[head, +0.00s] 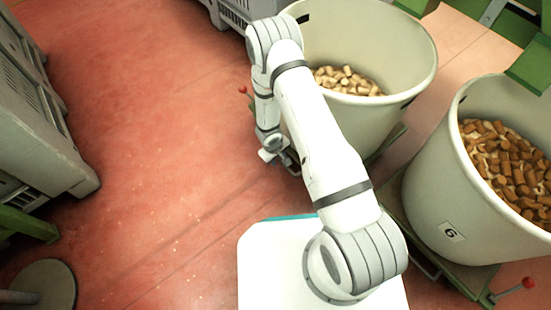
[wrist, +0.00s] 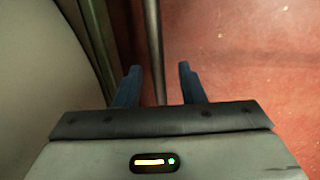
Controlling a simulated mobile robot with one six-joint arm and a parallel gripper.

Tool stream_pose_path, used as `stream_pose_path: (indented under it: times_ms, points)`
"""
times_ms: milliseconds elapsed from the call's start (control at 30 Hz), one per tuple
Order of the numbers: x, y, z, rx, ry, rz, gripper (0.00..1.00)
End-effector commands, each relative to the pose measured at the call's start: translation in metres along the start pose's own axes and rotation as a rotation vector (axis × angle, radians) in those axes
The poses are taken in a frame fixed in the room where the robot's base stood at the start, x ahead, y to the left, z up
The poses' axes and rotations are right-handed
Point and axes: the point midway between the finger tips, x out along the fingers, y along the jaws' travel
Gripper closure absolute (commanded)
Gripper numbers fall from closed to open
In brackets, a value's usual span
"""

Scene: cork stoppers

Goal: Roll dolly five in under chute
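A pale round tub (head: 405,50) part-filled with cork stoppers stands beyond my arm; its number is not visible. A bit of its green dolly (head: 388,143) shows at its lower right. My gripper (head: 290,160) is low beside the tub's near left side, mostly hidden by the arm in the head view. In the wrist view my gripper (wrist: 158,78) has its two blue fingers apart. A thin upright metal bar (wrist: 153,45) appears between them, touching neither finger visibly. The tub's wall (wrist: 40,60) fills the left there. I cannot identify the chute.
A second tub (head: 430,190) marked 6, holding brown corks, stands at right on a green dolly with a red-knobbed lever (head: 528,283). Another red knob (head: 242,89) shows left of my arm. Grey crates (head: 40,110) stand at left. Red floor (head: 160,130) between is clear.

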Motion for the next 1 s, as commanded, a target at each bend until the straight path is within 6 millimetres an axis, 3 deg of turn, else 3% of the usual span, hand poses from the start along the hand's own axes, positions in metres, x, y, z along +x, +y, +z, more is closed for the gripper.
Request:
stream_pose_path:
  times_ms: [300,733,1000]
  points:
    - [0.0032,0.0022,0.0009,0.005,-0.001,0.000,0.65]
    - [0.0032,0.0024,0.0012,0.006,-0.001,0.000,1.00]
    - [0.0033,0.0023,0.0014,0.006,-0.001,-0.001,1.00]
